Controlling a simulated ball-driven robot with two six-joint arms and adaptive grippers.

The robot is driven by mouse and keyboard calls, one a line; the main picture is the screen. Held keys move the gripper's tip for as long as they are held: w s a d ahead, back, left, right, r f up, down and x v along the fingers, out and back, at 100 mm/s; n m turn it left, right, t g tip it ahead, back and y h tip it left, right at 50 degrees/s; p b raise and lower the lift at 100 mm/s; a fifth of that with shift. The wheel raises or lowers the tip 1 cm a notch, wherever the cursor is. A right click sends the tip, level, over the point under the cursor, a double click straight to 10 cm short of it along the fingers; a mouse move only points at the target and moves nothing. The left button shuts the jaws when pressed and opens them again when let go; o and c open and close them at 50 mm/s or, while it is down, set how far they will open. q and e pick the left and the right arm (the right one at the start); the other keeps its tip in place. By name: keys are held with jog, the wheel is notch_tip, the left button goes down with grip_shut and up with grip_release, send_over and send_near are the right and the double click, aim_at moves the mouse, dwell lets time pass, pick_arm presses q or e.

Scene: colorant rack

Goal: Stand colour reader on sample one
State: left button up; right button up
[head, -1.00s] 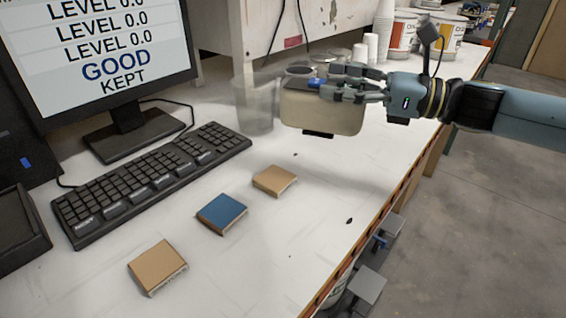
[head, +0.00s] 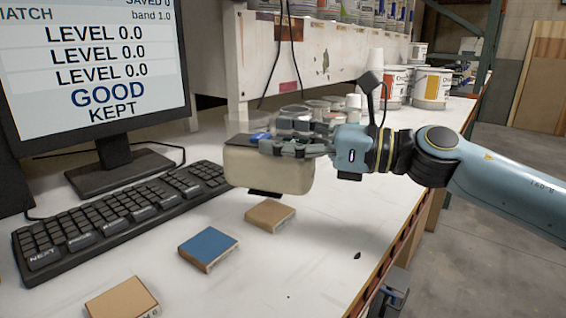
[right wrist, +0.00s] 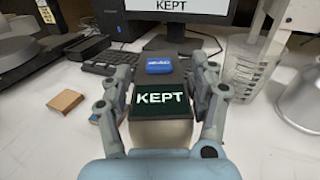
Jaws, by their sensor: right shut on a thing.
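The colour reader (head: 268,172), a cream block with a dark foot, is held upright in my right gripper (head: 284,148), which is shut around it. In the right wrist view its dark screen (right wrist: 160,99) reads KEPT, with a blue button (right wrist: 160,66) beyond. Three flat samples lie in a row: a tan far one (head: 270,215), a blue middle one (head: 208,247) and a tan near one (head: 122,299), cut by the frame's edge. The reader appears just behind and above the far tan sample, apart from it. Which is sample one cannot be told. My left gripper is out of view.
A keyboard (head: 115,212) and a monitor (head: 92,75) reading GOOD, KEPT stand left of the samples. Clear cups (head: 297,118) and paint cans (head: 432,87) stand behind. The white bench is free right of the samples, up to its edge.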

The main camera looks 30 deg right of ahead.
aim_at(283, 166)
notch_tip(283, 166, down, 4)
jog(key=b, duration=0.3)
jog(key=shift+f+b, duration=0.2)
jog(key=shift+b, duration=0.2)
jog(key=shift+r, duration=0.15)
jog(key=o, duration=1.8)
